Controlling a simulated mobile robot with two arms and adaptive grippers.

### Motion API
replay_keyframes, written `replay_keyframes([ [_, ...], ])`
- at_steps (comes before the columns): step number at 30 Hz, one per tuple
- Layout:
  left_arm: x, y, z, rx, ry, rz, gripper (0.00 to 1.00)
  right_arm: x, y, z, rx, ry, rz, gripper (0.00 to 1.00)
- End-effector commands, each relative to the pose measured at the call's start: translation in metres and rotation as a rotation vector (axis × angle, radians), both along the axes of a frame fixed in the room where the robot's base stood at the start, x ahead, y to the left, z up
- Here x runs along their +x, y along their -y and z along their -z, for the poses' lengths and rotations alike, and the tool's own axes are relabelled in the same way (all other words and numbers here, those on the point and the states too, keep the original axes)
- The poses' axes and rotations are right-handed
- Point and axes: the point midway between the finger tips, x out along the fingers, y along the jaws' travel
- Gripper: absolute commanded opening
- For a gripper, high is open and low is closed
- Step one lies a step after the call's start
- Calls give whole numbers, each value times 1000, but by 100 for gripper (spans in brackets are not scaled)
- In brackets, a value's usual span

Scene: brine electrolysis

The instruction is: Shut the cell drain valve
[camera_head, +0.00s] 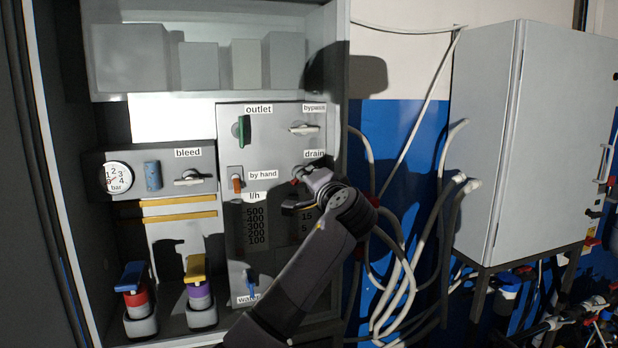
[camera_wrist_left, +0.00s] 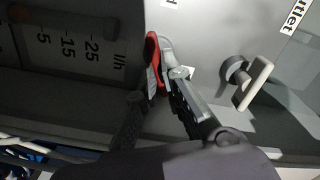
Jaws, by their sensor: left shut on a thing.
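The drain valve's red handle (camera_head: 296,181) sits just left of and below the "drain" label (camera_head: 314,154) on the grey panel, mostly hidden by my gripper in the head view. My left gripper (camera_head: 301,190) is at this handle and shut on it. In the left wrist view the red handle (camera_wrist_left: 153,58) shows beside the gripper fingers (camera_wrist_left: 160,85), with a pale valve part against it. The handle's exact angle to its pipe is hard to tell. My right gripper is not in view.
Close by are the bypass lever (camera_head: 303,129), the green outlet handle (camera_head: 241,130), the orange by-hand handle (camera_head: 237,185) and the bleed lever (camera_head: 193,179). A flow scale (camera_head: 255,228) lies below. Hoses (camera_head: 405,270) hang to the right, by a grey cabinet (camera_head: 485,140).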

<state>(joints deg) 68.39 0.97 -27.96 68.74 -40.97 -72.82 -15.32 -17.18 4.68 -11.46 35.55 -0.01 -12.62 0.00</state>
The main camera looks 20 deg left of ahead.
Motion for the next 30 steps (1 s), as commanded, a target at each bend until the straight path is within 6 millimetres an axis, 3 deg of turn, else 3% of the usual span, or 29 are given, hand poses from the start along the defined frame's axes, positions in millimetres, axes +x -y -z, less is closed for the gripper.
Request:
replay_keyframes([
  [15, 1, 1, 3, 311, -213, 1, 0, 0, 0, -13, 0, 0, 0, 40],
  [30, 0, 1, 5, 388, -265, 2, 0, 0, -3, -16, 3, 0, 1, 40],
])
